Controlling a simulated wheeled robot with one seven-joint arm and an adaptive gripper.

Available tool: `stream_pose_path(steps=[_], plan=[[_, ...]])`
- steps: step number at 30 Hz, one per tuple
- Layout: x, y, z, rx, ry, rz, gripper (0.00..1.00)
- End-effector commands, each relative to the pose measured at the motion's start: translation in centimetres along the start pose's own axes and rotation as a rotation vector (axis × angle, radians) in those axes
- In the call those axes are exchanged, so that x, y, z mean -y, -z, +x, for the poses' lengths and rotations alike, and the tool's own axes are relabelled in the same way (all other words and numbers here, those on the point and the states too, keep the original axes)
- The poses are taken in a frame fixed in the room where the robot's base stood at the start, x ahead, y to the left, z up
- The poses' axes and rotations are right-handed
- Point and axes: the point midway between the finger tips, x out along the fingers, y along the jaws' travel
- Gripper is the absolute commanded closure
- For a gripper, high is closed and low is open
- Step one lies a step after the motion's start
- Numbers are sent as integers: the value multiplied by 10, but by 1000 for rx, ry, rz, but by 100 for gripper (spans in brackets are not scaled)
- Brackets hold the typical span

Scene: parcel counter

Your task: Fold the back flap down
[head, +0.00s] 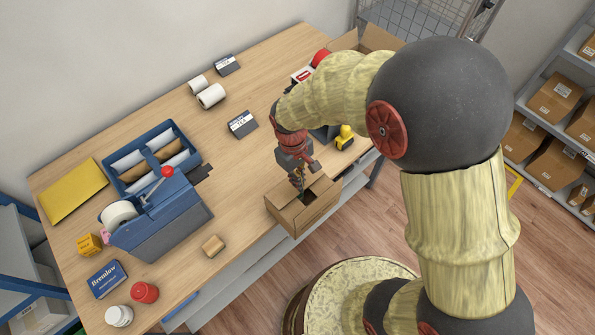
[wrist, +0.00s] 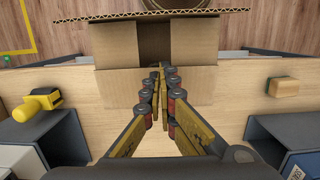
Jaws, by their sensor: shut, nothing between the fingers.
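The open cardboard box (head: 303,209) stands near the table's front edge. It also shows in the wrist view, where two side flaps, the left (wrist: 115,42) and the right (wrist: 193,42), lie inward with a dark gap between them. The front flap (wrist: 165,14) shows as a strip at the top. A cardboard panel nearest me, apparently the back flap (wrist: 108,88), spans the lower side, partly hidden by my fingers; its exact angle is unclear. My gripper (wrist: 160,68) is shut and empty, its tips over the gap's near end; whether they touch cardboard is unclear. The head view shows my gripper (head: 299,188) pointing down at the box.
A yellow-and-black tool (head: 344,137) lies to the box's right. A small wooden-topped block (head: 213,245) lies to its left. A blue tape dispenser (head: 160,220) stands further left. The tabletop behind the box is fairly clear.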

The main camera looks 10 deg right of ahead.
Motion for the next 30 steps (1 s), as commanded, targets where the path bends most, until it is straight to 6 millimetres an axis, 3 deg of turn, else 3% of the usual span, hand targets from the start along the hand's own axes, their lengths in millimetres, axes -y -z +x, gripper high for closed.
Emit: stream_pose_path(steps=[6,18,24,30], plan=[[0,0,18,-1,0,0,100],[0,0,21,-1,0,0,100],[0,-3,40,2,0,0,100],[0,-5,42,5,1,-1,100]])
